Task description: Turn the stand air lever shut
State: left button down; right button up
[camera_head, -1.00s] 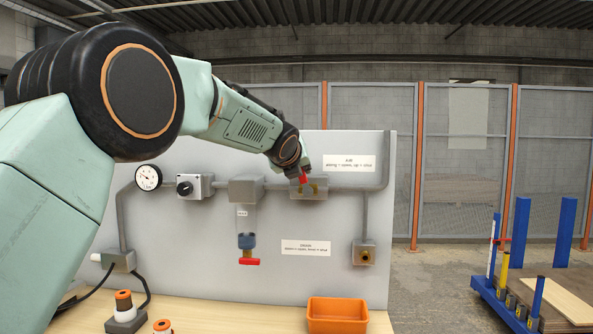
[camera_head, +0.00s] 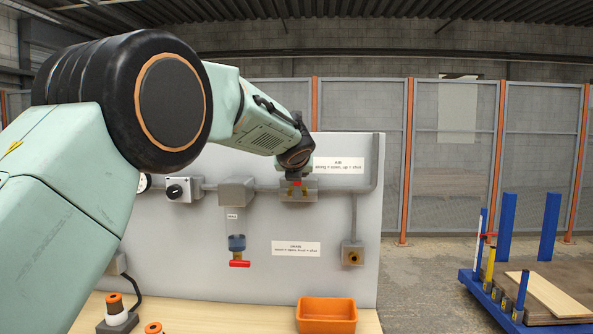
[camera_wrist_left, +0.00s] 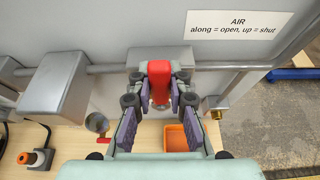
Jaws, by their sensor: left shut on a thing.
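The red air lever (camera_wrist_left: 158,70) sits on the grey valve block (camera_wrist_left: 161,58) beneath the AIR label (camera_wrist_left: 238,20). My left gripper (camera_wrist_left: 158,101) reaches down from above, its two fingers shut on the lever from either side. The label reads along = open, up = shut. My right gripper is not in view.
The grey panel (camera_head: 205,265) carries pipes, a black knob (camera_head: 174,191), a hanging filter with a red handle (camera_head: 240,263) and a brass fitting (camera_head: 353,257). An orange bin (camera_head: 327,314) stands on the wooden bench below. A blue cart (camera_head: 468,277) stands at the right.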

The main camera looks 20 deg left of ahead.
pick_arm(q)
jog(key=shift+r, duration=0.15)
jog(key=c, duration=1.2)
grip_release()
jog(key=shift+s, duration=0.1)
jog(key=v, duration=1.2)
